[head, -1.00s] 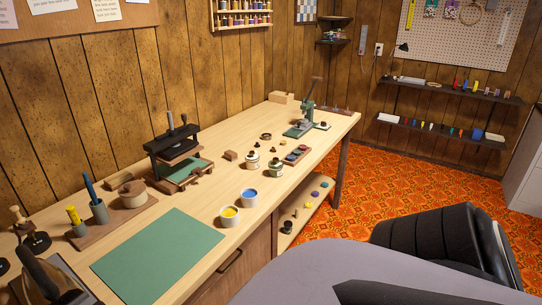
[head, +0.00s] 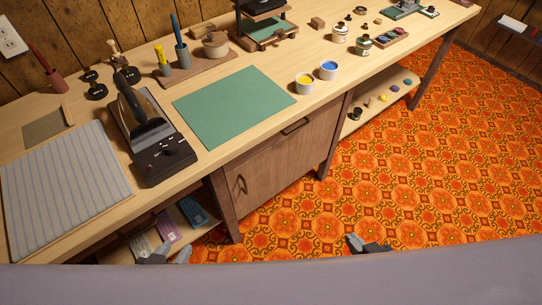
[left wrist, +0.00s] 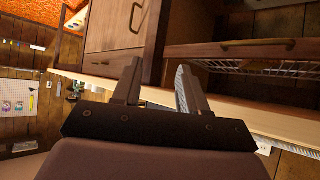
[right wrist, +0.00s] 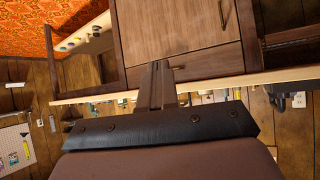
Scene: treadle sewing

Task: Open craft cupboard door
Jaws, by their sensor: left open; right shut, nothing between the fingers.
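The craft cupboard door (head: 270,178) is a brown wooden panel under the workbench, and it looks closed. Its dark vertical handle (head: 240,184) is near its left edge in the head view. The door also shows in the left wrist view (left wrist: 114,24) and the right wrist view (right wrist: 170,25), with its handle (right wrist: 224,14). My left gripper (head: 165,256) is open and empty, low in front of the bench, left of the door. My right gripper (head: 366,243) is shut and empty, right of the door and apart from it.
A drawer with a handle (head: 295,126) is above the door. Open shelves flank the cupboard, the left one holding packets (head: 166,226). The bench top carries a heat press (head: 150,135), a green mat (head: 232,106) and paint cups. Patterned floor (head: 400,180) is free at right.

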